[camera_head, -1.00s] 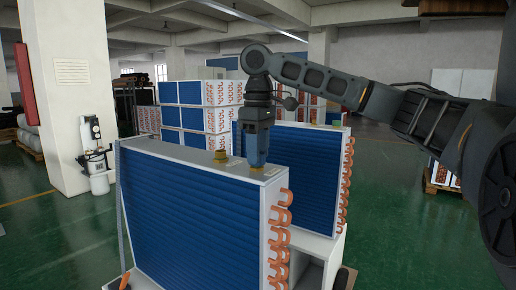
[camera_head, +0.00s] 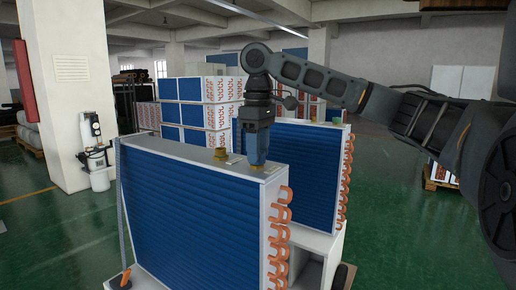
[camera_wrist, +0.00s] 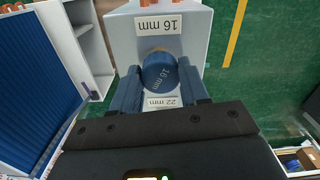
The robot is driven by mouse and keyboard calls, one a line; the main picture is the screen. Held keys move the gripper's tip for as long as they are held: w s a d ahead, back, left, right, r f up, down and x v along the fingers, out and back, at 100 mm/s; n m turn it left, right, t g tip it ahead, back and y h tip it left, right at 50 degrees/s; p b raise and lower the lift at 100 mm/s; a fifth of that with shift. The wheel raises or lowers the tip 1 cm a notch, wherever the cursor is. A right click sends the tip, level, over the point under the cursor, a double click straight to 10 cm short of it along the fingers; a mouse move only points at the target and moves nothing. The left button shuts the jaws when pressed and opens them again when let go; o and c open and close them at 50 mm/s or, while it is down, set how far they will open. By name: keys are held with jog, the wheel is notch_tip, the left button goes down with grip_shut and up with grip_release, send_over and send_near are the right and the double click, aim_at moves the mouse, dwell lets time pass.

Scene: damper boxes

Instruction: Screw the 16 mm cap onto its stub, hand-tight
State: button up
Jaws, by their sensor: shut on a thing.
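The blue cap marked 16 mm (camera_wrist: 160,74) sits between the two blue fingers of my gripper (camera_wrist: 160,84) in the wrist view, and the gripper is shut on it. A brass-coloured stub (camera_wrist: 156,50) shows partly behind the cap, beside a 16 mm label (camera_wrist: 158,24). The thread is hidden, so I cannot tell how far the cap is on. In the head view my gripper (camera_head: 257,162) points straight down at the top of the near coil unit (camera_head: 190,205), close to its right end.
Another brass fitting (camera_head: 220,154) stands on the same top, left of my gripper. A 22 mm label (camera_wrist: 160,102) lies near the fingers. A second coil unit (camera_head: 300,170) stands close behind. Copper bends (camera_head: 280,235) stick out at the right end. Green floor is open further right.

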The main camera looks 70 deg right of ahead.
jog(key=o, duration=1.1)
jog(key=c, duration=0.3)
jog(key=shift+w+p, duration=0.15)
jog(key=shift+p, duration=0.2)
